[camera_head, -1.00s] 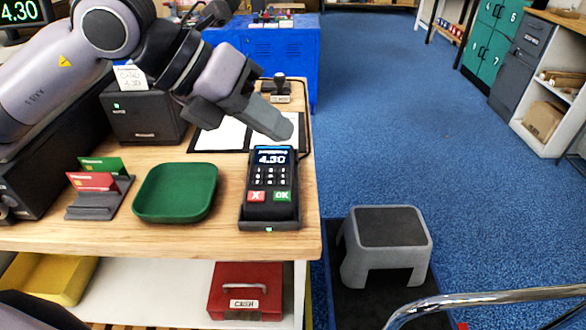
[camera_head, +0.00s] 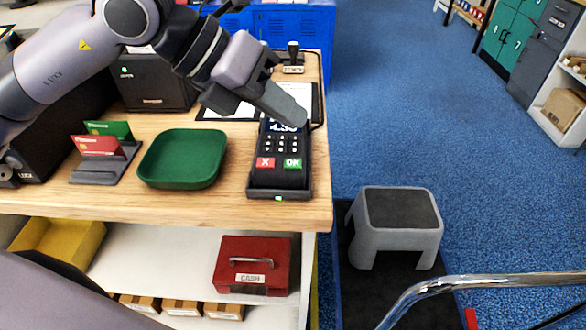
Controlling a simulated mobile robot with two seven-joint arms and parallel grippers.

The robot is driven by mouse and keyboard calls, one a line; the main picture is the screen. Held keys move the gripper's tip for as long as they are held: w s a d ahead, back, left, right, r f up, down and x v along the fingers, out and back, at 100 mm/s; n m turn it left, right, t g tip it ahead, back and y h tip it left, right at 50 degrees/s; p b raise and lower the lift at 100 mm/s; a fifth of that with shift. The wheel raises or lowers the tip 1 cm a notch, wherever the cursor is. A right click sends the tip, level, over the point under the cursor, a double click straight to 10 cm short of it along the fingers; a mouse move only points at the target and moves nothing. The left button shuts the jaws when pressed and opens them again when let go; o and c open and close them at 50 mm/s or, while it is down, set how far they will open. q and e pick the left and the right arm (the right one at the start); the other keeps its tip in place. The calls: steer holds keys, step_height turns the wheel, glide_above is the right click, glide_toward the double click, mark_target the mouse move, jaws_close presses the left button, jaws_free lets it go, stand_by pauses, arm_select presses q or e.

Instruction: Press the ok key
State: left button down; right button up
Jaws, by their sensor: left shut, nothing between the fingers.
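The card terminal (camera_head: 281,180) stands in a dark cradle near the right front corner of the wooden counter. Its green OK key (camera_head: 293,163) is at the lower right of the keypad, beside a red X key (camera_head: 265,162). The screen is partly hidden by my left gripper and reads about 4.30. My left gripper (camera_head: 298,117) is shut and empty, its tip over the top of the terminal, beyond the OK key. I cannot tell whether the tip touches the terminal. My right gripper is not in view.
A green tray (camera_head: 183,158) lies left of the terminal. A card holder (camera_head: 105,165) with a red and a green card is further left. A stamp (camera_head: 293,59) and papers are behind. Below are a red cash box (camera_head: 252,265) and a yellow bin (camera_head: 62,240). A grey step stool (camera_head: 396,222) stands right.

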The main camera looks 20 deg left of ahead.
mark_target(286, 163)
arm_select(q)
step_height(286, 163, down, 4)
steer(key=b, duration=0.3)
steer(key=shift+f, duration=0.2)
steer(key=shift+f, duration=0.1)
stand_by(1.6)
steer(key=shift+f+b, duration=0.4)
steer(key=shift+b, duration=0.2)
steer(key=shift+f+b, duration=0.45)
steer(key=shift+b, duration=0.05)
stand_by(0.4)
steer(key=shift+r, duration=0.1)
steer(key=shift+r+p, duration=0.55)
steer(key=shift+r, duration=0.25)
